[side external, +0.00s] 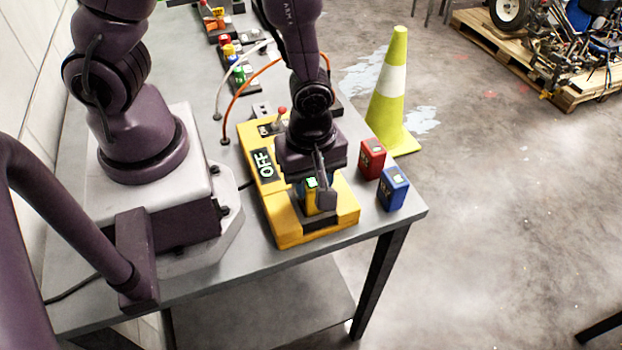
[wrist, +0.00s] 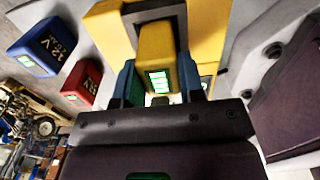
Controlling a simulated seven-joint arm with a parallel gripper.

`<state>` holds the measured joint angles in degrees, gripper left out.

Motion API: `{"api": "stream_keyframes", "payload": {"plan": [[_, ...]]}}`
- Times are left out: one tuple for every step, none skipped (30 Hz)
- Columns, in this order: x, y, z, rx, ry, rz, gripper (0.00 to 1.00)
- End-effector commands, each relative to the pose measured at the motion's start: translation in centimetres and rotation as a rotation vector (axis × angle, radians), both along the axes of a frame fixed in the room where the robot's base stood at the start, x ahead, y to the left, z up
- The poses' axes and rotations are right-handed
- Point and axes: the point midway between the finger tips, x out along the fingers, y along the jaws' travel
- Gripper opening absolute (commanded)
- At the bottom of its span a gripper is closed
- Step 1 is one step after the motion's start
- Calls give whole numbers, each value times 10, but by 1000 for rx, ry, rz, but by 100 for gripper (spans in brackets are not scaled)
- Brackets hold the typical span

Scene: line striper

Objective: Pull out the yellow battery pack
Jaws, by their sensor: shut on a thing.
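The yellow battery pack (wrist: 157,48) is between the two fingers of my gripper (wrist: 157,82) in the wrist view, and its lit green display faces the camera. In the side external view my gripper (side external: 317,196) points down over the front part of the yellow machine (side external: 285,236), and only a small part of the pack (side external: 311,195) shows there. The fingers are shut on the pack. The gripper hides the pack's lower end, so I cannot tell how deep it sits in the machine. The machine's panel (side external: 263,164) reads OFF.
A red battery (side external: 372,158) and a blue battery (side external: 393,188) stand on the grey table (side external: 225,265) right of the machine, near its edge. A red-tipped lever (side external: 282,112) rises at the machine's back. Cables and coloured buttons lie behind. A yellow-green cone (side external: 391,95) stands beyond the table.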

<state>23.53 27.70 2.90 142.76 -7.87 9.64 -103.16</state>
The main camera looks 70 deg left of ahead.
Motion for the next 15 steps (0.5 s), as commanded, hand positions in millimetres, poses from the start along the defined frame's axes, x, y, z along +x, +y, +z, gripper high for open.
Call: {"api": "stream_keyframes", "payload": {"plan": [[0,0,2,0,-2,0,15],[1,0,4,0,-3,0,15],[1,0,6,0,-3,-1,15],[1,0,7,0,-4,-1,15],[1,0,9,0,-3,-1,15],[1,0,11,0,-3,-1,15],[1,0,12,0,-3,-1,15],[1,0,14,0,-3,-1,15],[1,0,16,0,-3,-1,15],[0,0,17,0,-3,-1,15],[0,0,19,0,-2,-1,15],[0,0,21,-1,-3,-1,15],[0,0,22,-1,-3,-1,15],[0,0,24,-2,-3,0,15],[0,0,26,-1,-2,-1,15]]}}
